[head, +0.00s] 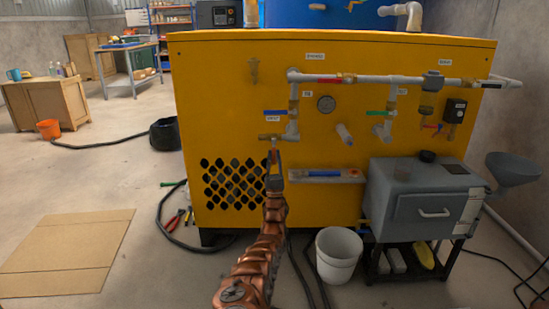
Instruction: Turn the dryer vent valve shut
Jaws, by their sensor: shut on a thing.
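My gripper (274,160) is raised in front of the yellow cabinet's panel, left of its middle. It is shut on a red handle (274,151) that hangs down below a small brass valve (270,137). The gripper hides most of this handle. The brass valve joins the lower end of a grey pipe (292,128). A blue-handled valve (276,113) sits just above, with a small white label (272,119) under its handle. The label is too small to read surely, so I cannot tell from it which valve is the dryer vent.
A shelf with a blue item (297,173) is close right of my gripper. A grey box unit (422,196) and white bucket (338,256) stand right. Left floor is fairly open.

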